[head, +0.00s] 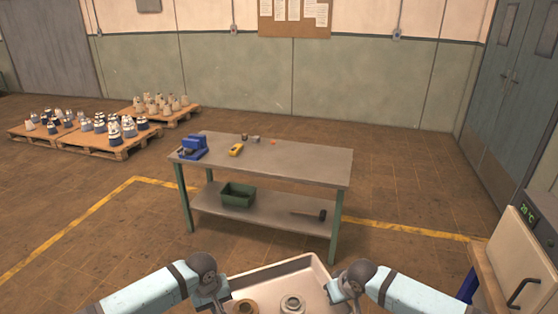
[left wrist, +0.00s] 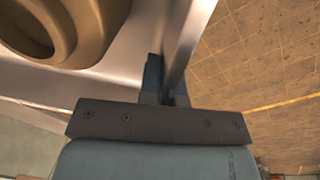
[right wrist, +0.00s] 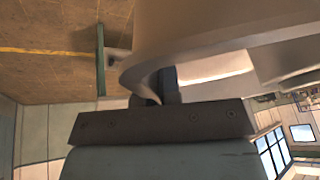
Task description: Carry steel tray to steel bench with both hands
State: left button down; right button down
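The steel tray (head: 305,264) is at the bottom centre of the head view, in front of me, partly cut off by the frame edge. Two ring-shaped parts lie in it, a brown one (head: 246,307) and a pale grey one (head: 292,303). My left gripper (head: 226,298) is shut on the tray's left wall; the left wrist view shows the wall (left wrist: 190,45) between its fingers (left wrist: 166,82). My right gripper (head: 335,291) is at the right wall, its fingers (right wrist: 160,88) closed around the rim. The steel bench (head: 300,166) stands ahead, beyond the tray.
The bench top holds a blue vise (head: 192,147), a yellow tool (head: 236,150) and small parts; its front right is clear. Its shelf holds a green bin (head: 238,194) and a hammer (head: 309,214). A cabinet (head: 520,262) stands at right. Loaded pallets (head: 110,143) are far left.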

aim_at(281, 157)
jog(key=i, duration=1.95)
jog(key=i+j+z, duration=0.1)
jog(key=i, duration=1.8)
